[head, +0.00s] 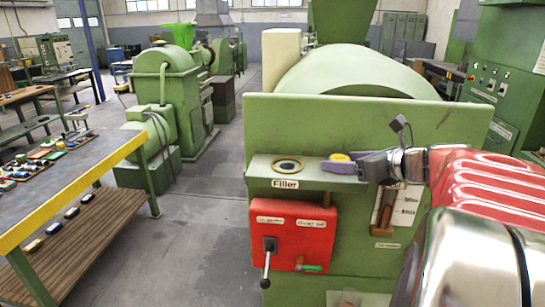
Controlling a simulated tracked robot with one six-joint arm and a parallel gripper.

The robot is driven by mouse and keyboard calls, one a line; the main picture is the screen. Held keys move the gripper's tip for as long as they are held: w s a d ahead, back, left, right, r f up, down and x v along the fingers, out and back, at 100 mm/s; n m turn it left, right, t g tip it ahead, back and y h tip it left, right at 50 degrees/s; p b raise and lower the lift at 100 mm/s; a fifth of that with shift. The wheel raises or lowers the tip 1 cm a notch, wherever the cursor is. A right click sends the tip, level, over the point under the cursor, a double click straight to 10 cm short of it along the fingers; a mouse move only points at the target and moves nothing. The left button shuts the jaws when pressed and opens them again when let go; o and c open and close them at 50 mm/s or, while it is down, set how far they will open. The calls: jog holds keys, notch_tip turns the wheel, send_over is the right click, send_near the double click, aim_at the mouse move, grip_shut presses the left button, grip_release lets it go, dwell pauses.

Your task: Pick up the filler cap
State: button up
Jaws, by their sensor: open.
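A small yellow cap (341,157), seemingly the filler cap, shows on the right part of the green ledge (262,170) on the machine front. My gripper (342,162) reaches in from the right, with its grey-purple fingers open around or just beside the cap. One finger lies in front of the cap and hides its lower part. I cannot tell whether the fingers touch it. A round filler opening (288,165) with a pale rim and dark centre is in the ledge left of the gripper, above the "Filler" label (285,184).
A red control box (294,236) with a lever handle (267,266) sits below the ledge. The green front panel (350,115) rises behind it. A workbench (85,172) with small parts stands at the left. Open grey floor lies between bench and machine.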

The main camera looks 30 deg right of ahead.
jog(key=shift+c, duration=0.5)
jog(key=c, duration=1.2)
jog(key=shift+r, duration=0.15)
notch_tip(320, 180, up, 10)
jog(key=shift+f, duration=0.1)
dwell(0.4)
